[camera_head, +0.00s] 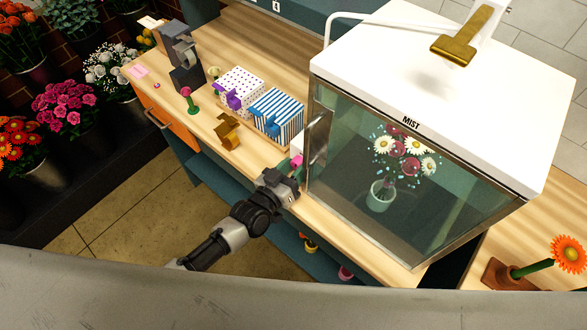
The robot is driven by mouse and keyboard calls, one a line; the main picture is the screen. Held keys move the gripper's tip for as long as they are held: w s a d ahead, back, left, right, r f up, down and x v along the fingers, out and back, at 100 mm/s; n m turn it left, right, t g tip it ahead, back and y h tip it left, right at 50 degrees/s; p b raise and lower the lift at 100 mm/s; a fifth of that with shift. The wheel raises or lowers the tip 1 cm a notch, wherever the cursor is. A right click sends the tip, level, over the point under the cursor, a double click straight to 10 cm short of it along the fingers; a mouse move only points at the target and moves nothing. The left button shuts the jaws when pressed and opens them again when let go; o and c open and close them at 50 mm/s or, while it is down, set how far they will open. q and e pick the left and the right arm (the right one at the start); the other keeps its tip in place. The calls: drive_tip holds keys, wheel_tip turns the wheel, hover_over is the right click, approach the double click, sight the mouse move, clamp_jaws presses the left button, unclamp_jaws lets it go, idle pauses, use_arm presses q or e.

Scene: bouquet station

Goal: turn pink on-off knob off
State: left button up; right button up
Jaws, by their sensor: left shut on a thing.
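The pink on-off knob (297,161) is a small pink piece at the left front corner of the glass cabinet marked MIST. My left gripper (291,170) is at the knob, shut on it, and its fingers hide much of it. Which way the knob is turned cannot be told. The mist cabinet (500,125) has a white top and a glass front with a metal handle (318,138). Inside stands a pale vase (380,196) of white and dark pink flowers, with small light-blue drops around them. My right gripper is not in view.
On the wooden counter (215,165) left of the cabinet stand a blue-striped box (277,113), a dotted box (240,88) and a brown holder (228,131). A brass-coloured piece (462,42) is above the cabinet top. An orange flower (569,254) is at right.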

use_arm(q)
drive_tip(key=o, duration=0.6)
drive_tip(key=shift+o, duration=0.2)
drive_tip(key=b+v, duration=0.2)
drive_tip(key=v, duration=0.9)
drive_tip(key=shift+w+f, duration=0.1)
